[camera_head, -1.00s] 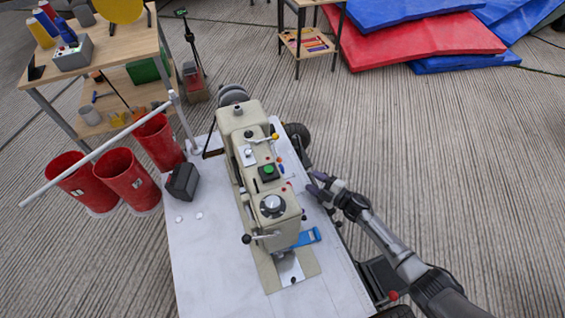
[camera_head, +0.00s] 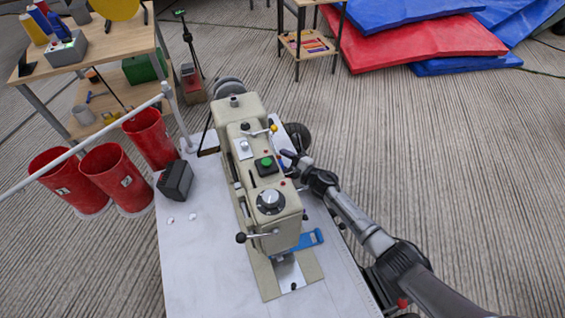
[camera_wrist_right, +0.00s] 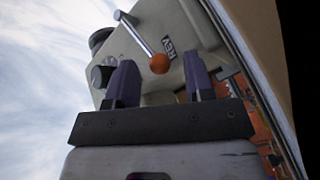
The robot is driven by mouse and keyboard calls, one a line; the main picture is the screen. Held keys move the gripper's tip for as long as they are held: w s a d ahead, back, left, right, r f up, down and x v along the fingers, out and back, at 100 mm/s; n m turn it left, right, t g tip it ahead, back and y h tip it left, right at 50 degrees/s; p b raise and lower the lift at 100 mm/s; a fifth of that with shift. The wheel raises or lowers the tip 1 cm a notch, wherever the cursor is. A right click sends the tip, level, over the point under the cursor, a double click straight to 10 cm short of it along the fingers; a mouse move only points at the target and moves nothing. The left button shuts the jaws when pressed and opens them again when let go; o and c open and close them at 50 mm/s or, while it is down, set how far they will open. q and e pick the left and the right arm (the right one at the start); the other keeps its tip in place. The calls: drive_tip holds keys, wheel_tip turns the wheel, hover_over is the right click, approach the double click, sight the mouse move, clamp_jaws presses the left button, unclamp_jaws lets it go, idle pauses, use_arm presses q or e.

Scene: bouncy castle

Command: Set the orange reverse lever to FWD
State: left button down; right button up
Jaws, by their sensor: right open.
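The reverse lever in the right wrist view is a silver rod with an orange ball knob (camera_wrist_right: 160,64). The rod runs from a pivot at upper left down to the knob, which sits beside a dark REV label (camera_wrist_right: 170,47). My right gripper (camera_wrist_right: 159,60) is open, its two purple fingers either side of the knob in the picture; whether they touch it I cannot tell. In the head view my right gripper (camera_head: 288,162) is close to the right side of the beige sewing machine (camera_head: 252,213). The orange knob is hard to pick out there. My left gripper is not in view.
The machine stands on a white table (camera_head: 195,260) with a dark box (camera_head: 175,181) to its left. A green button (camera_head: 266,162), dial (camera_head: 271,201) and yellow-knobbed lever (camera_head: 273,128) are on the machine.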

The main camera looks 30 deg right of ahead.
drive_tip(key=shift+w+a, duration=0.1)
drive_tip(key=shift+w, duration=0.05)
drive_tip(key=shift+c, duration=0.3)
clamp_jaws()
idle(0.3)
